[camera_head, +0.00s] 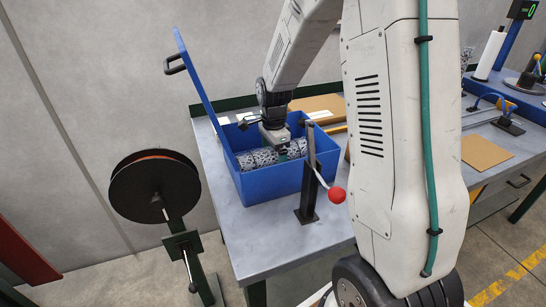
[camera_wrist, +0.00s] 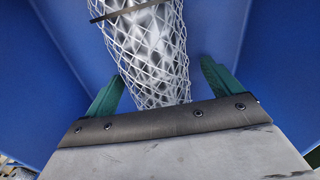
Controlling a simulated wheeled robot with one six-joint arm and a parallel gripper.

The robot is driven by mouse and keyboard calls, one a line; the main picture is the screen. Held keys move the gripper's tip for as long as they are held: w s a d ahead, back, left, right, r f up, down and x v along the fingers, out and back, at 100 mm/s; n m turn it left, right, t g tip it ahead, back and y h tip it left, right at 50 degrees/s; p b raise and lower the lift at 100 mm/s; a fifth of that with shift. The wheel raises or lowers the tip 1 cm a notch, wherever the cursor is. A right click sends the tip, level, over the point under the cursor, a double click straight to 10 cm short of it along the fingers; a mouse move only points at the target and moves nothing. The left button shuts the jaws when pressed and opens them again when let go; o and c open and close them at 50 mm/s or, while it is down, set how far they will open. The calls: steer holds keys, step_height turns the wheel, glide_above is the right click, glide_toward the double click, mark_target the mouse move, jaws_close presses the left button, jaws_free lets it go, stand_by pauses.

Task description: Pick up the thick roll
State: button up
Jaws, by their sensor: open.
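A thick mesh roll (camera_head: 256,158), grey and dark with a chain-link pattern, lies in an open blue box (camera_head: 262,187) on the table. In the wrist view the roll (camera_wrist: 150,50) is a wire mesh cylinder with a dark band across it near the top edge. My gripper (camera_head: 284,152) reaches down into the box over the roll. In the wrist view the green fingers of my gripper (camera_wrist: 160,88) are apart, one on each side of the roll's near end. I cannot tell whether they touch it. The roll's near end is hidden behind the gripper body.
The box's blue lid (camera_head: 200,85) stands raised at the left. A post with a red ball knob (camera_head: 336,195) stands close to the box's right side. A black reel (camera_head: 154,187) stands left of the table. A cardboard sheet (camera_head: 486,152) lies at the right.

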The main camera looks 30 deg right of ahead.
steer(key=c, duration=1.4)
steer(key=shift+o, duration=0.2)
steer(key=shift+r, duration=0.1)
